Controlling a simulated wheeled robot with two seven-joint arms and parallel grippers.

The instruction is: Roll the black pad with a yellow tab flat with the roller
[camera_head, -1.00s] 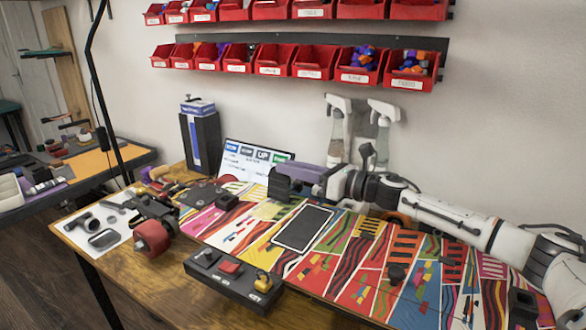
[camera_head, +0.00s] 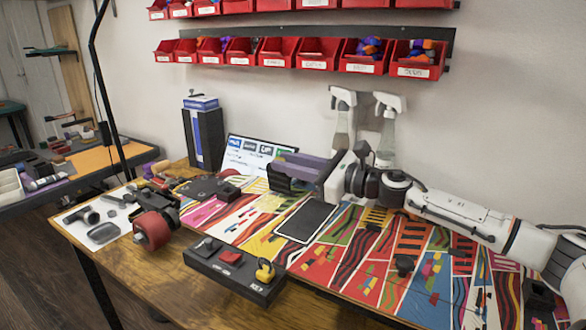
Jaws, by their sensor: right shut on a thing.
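A flat black rectangular pad (camera_head: 307,220) with a pale outline lies on the colourful board (camera_head: 350,280). I cannot make out a yellow tab on it. I cannot identify the roller for certain. My left gripper is not in view.
Spray bottles (camera_head: 388,128) stand behind my right arm. Red bins (camera_head: 365,55) hang on the wall.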

